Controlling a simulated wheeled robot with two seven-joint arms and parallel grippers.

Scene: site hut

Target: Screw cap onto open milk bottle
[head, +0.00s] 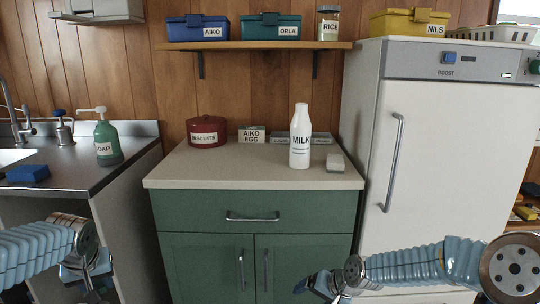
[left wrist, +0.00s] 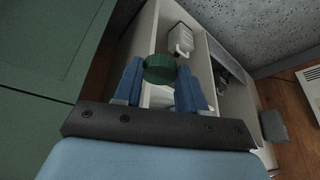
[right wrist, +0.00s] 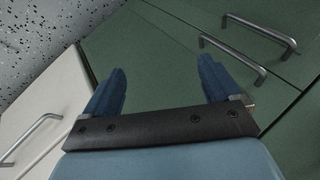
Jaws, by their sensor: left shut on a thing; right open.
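The white milk bottle (head: 300,140), lettered MILK, stands upright on the countertop (head: 185,172) of the green cabinet. Its narrow neck is at the top, and I see no coloured cap on it. In the left wrist view, my left gripper (left wrist: 155,80) is shut on a round green cap (left wrist: 160,69), held between its blue fingertips. In the head view, my left gripper (head: 86,272) is low at the left, below counter height and well away from the bottle; the cap does not show there. My right gripper (right wrist: 160,82) is open and empty before the green cabinet front.
The counter's front left is clear. A tall fridge (head: 430,170) stands right. A soap bottle (head: 106,140) stands by the sink at left.

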